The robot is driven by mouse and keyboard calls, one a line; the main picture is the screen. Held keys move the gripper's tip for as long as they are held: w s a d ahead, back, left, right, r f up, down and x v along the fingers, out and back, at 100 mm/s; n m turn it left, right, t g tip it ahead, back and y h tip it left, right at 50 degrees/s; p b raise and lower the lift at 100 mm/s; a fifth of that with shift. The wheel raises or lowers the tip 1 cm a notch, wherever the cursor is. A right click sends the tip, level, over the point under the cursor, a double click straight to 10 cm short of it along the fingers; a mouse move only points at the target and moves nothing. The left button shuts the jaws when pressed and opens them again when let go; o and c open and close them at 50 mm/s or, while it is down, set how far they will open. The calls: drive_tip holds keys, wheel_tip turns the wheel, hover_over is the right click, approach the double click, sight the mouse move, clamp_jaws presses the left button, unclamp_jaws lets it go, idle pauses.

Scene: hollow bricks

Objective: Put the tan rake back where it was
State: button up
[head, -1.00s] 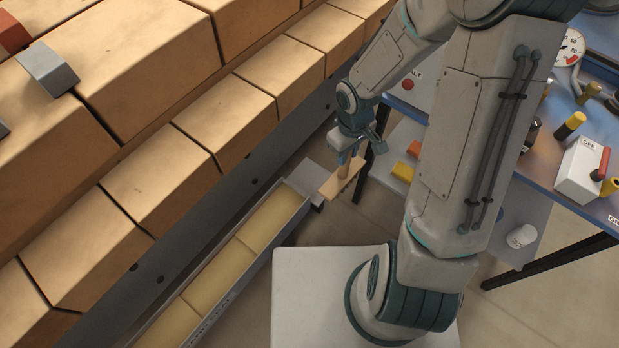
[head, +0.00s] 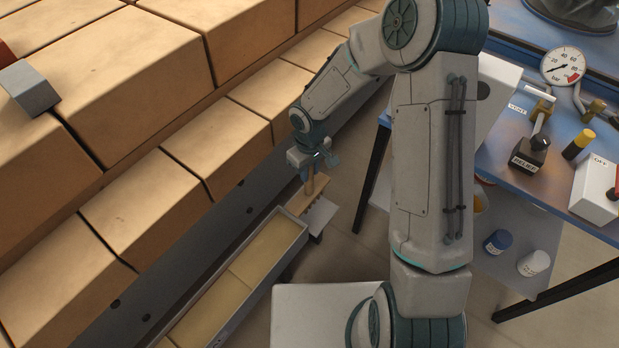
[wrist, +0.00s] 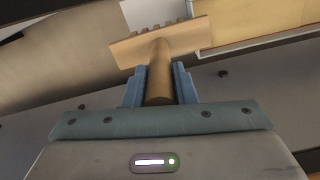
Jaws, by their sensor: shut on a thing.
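The tan rake (head: 309,190) has a round handle and a toothed head. It hangs below my gripper (head: 313,170), which is shut on its handle. In the wrist view, the rake head (wrist: 160,44) spreads across the top, and the blue fingers of my gripper (wrist: 159,85) clasp the handle from both sides. In the head view, the rake is over or beside the far end of the long tray (head: 303,232), near a small grey shelf (head: 321,214). I cannot tell whether the head touches either one.
A blue bench (head: 500,165) with a gauge (head: 563,66) and a relief lever (head: 532,150) stands at the right. A blue-capped jar (head: 497,242) and a white one (head: 533,263) stand below it.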

sight(310, 179)
drive_tip(key=shift+f+b, duration=0.45)
drive_tip(key=shift+f, duration=1.2)
drive_tip(key=shift+f+b, duration=0.5)
drive_tip(key=o, duration=0.9)
drive_tip(key=shift+r, duration=0.15)
wheel_tip(310, 179, up, 13)
drive_tip(key=p, duration=0.5)
drive_tip(key=shift+d, duration=0.1)
